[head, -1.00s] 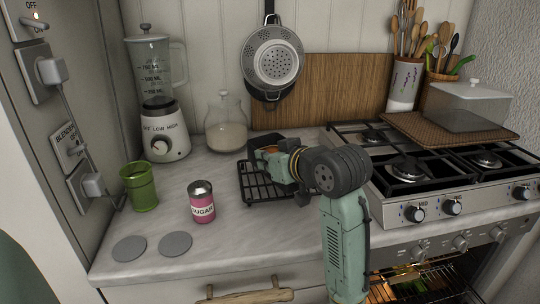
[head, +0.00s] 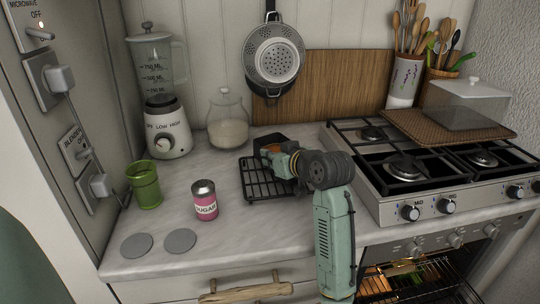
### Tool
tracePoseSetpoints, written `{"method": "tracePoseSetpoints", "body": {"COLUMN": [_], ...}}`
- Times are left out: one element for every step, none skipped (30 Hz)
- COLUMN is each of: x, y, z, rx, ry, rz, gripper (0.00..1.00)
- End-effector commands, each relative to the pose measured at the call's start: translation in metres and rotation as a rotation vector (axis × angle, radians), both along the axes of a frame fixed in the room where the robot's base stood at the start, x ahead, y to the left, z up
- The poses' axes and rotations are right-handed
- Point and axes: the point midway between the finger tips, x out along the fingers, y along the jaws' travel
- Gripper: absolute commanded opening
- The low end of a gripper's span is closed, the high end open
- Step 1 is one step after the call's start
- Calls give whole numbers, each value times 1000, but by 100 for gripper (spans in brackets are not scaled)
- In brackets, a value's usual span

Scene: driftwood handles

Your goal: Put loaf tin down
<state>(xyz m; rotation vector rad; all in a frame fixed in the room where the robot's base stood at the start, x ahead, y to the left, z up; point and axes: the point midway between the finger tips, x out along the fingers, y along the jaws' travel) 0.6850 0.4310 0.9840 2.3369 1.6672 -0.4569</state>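The dark loaf tin (head: 268,139) is at the back of the black wire rack (head: 262,182) on the marble counter, mostly hidden behind my gripper. Only its dark upper part shows. I cannot tell whether it rests on the rack or hangs just above it. My gripper (head: 270,153) reaches in from the right, low over the rack, right against the tin in the picture. Its fingertips are hard to make out, so its grip on the tin is unclear.
A sugar can (head: 204,201), a green cup (head: 145,185) and two grey discs (head: 180,241) stand left of the rack. A glass jar (head: 228,125) and blender (head: 163,110) are behind. The gas stove (head: 430,165) is close on the right.

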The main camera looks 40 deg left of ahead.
Motion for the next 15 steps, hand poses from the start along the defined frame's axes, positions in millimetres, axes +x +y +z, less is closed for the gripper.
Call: {"method": "tracePoseSetpoints", "body": {"x": [0, 0, 0, 0, 0, 0, 0, 0, 0, 0, 0, 0, 0, 0, 0], "y": [0, 0, 0, 0, 0, 0, 0, 0, 0, 0, 0, 0, 0, 0, 0], "z": [2, 2, 2, 2, 1, -1, -2, -3, -3, -3, -3, -3, -3, -3, -3], "rx": [4, 4, 3, 3, 3, 3, 3, 3, 0, -1, -1, -1, -1, -1, -1], "ry": [-4, -4, -3, -3, -3, -3, -3, -3, 0, 0, 1, 1, 1, 1, 1], "rz": [0, 0, 0, 0, 0, 0, 0, 0, 0, 0, 0, 0, 0, 0, 0], "gripper": [0, 0, 0, 0, 0, 0, 0, 0, 5, 7, 9, 11, 13, 15, 18]}}
